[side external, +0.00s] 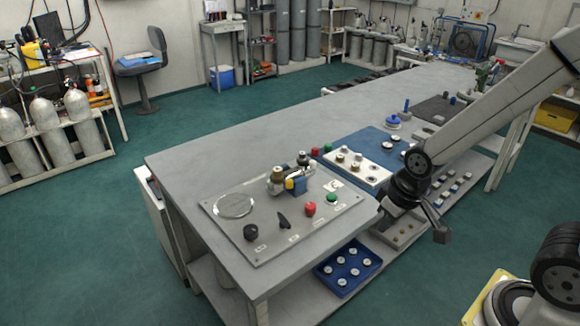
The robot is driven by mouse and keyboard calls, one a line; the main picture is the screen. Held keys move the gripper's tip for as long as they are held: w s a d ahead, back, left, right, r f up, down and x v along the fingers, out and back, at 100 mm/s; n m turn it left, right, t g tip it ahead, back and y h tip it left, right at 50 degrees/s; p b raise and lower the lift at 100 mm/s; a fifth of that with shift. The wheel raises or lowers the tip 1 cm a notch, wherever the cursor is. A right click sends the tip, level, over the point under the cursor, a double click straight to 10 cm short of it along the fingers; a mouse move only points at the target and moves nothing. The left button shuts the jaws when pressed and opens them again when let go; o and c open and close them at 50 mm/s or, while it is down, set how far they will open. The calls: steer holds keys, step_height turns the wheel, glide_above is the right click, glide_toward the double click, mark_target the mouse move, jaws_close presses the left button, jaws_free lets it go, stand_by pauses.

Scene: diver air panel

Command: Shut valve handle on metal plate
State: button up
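The grey metal plate (290,232) lies on the near end of the workbench. A small valve assembly stands at its back edge, with brass and dark fittings and a blue part (299,185). A small yellow piece (289,184) shows on its near side, possibly the handle; its exact position is too small to tell. A black lever-shaped knob (284,221) also sits on the plate. My gripper (412,228) hangs to the right of the plate, past the bench's edge, apart from the valve. Its fingers look spread and empty.
The plate also carries a round gauge (234,206), a black knob (250,232), a red button (310,209) and a green button (331,198). A white panel (372,178) and blue mat (345,150) lie behind. A blue tray (348,285) sits on the lower shelf.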

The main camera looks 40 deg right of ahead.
steer(key=o, duration=0.7)
steer(key=shift+w, duration=0.25)
steer(key=o, duration=0.5)
steer(key=shift+w+a+r+n, duration=0.15)
steer(key=shift+w+n, duration=0.45)
steer(key=shift+w, duration=0.35)
steer(key=n+g, duration=0.2)
steer(key=n, duration=1.2)
glide_toward(283, 219)
steer(key=shift+s+d, duration=0.2)
steer(key=shift+d, duration=0.15)
steer(key=shift+w+a+f+n+g, duration=0.3)
steer(key=shift+w+f+n, duration=0.1)
steer(key=shift+w+n, duration=0.1)
steer(key=shift+f, duration=3.9)
